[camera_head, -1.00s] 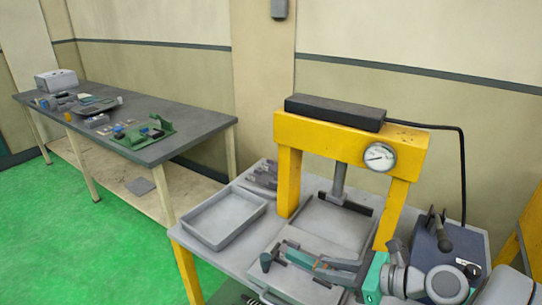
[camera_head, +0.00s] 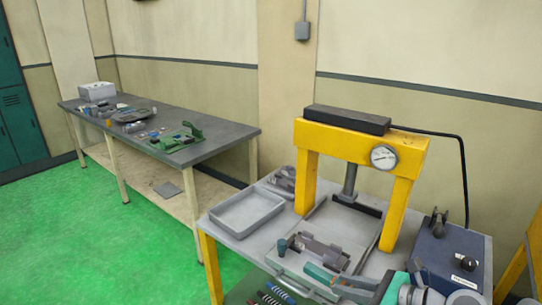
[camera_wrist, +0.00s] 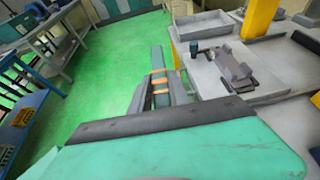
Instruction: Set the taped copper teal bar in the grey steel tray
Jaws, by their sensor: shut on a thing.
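The taped teal bar (camera_wrist: 158,62) has copper-orange bands and points away from the wrist, over the green floor in the wrist view. My gripper (camera_wrist: 160,93) is shut on it, with the fingers on either side near the bands. In the head view the teal bar (camera_head: 320,273) shows at the bottom, in front of the press table, and my fingers partly hide it. The grey steel tray (camera_head: 247,232) sits empty on the table's left side, up and left of my gripper. It also shows in the wrist view (camera_wrist: 203,33).
A grey fixture with a teal knob (camera_head: 282,246) lies on the table right of the tray. The yellow press (camera_head: 305,180) stands behind it, with a blue box (camera_head: 448,255) to the right. Small coloured parts (camera_head: 275,296) lie below the tabletop.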

